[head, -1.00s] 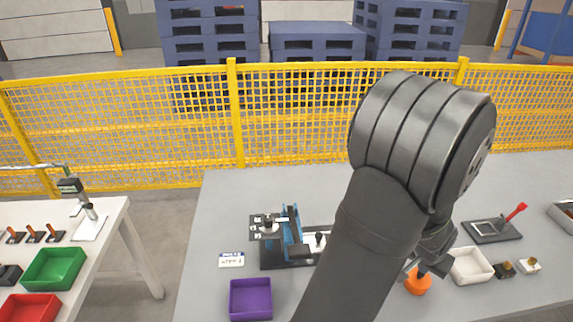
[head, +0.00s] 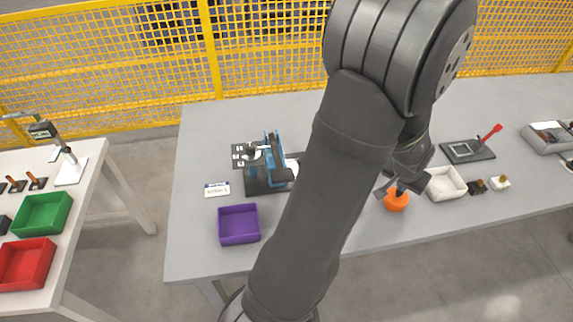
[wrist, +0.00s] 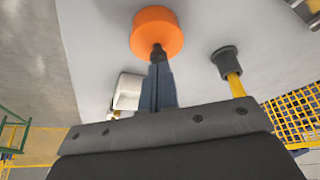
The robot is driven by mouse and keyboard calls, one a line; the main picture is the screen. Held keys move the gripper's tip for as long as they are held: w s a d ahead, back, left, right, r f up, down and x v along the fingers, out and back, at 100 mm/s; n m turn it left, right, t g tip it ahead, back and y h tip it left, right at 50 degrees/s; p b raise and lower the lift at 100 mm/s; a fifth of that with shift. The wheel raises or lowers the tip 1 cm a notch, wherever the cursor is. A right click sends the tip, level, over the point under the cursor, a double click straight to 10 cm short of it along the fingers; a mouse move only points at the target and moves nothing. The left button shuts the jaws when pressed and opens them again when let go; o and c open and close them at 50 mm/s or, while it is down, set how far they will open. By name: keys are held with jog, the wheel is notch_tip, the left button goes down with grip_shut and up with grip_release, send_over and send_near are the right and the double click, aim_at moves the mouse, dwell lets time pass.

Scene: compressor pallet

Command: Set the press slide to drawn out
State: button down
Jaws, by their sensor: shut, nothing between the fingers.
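The press (head: 275,160), a blue upright on a black base, stands at the back left of the grey table in the head view. A pale strip (head: 292,166) shows at its right side. The rest is hidden behind my arm, so the slide's position cannot be told. My gripper (head: 394,189) is right of the press, low over the table, beside an orange round piece (head: 397,202). In the wrist view its narrow fingers (wrist: 157,66) are together, pointing at the dark stem of the orange piece (wrist: 157,31). Whether they touch it is unclear.
A purple bin (head: 239,225) and a label card (head: 217,189) lie near the press. A white tray (head: 446,184) and small dark and brass parts (head: 478,187) are right of my gripper. A black plate with a red handle (head: 470,150) lies behind. Yellow fencing (head: 270,50) runs behind.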

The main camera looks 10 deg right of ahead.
dwell(0.4)
jog(key=c, duration=1.8)
grip_release()
jog(key=shift+w, duration=0.1)
jog(key=o, duration=0.5)
jog(key=w+a, duration=0.1)
jog(key=w+r, duration=0.1)
jog(key=shift+w+a+r+y, duration=0.15)
jog(key=shift+w+a+y, duration=0.15)
jog(key=shift+w+a, duration=0.1)
jog(key=shift+o, duration=0.2)
jog(key=w+a+r+m+g+y, duration=0.1)
jog(key=w+a+r+m, duration=0.1)
jog(key=w+a+r, duration=0.4)
jog(key=w+a+r+m+g+y, duration=0.1)
jog(key=w+a+r+m, duration=0.2)
jog(key=a, duration=0.6)
jog(key=w+a+r+m+y, duration=0.1)
jog(key=w+a+r, duration=0.35)
jog(key=a, duration=0.25)
jog(key=f, duration=0.6)
jog(key=w+f, duration=0.1)
jog(key=f, duration=1.1)
jog(key=shift+w+a, duration=0.25)
jog(key=shift+a, duration=0.05)
jog(key=shift+r, duration=0.1)
grip_shut()
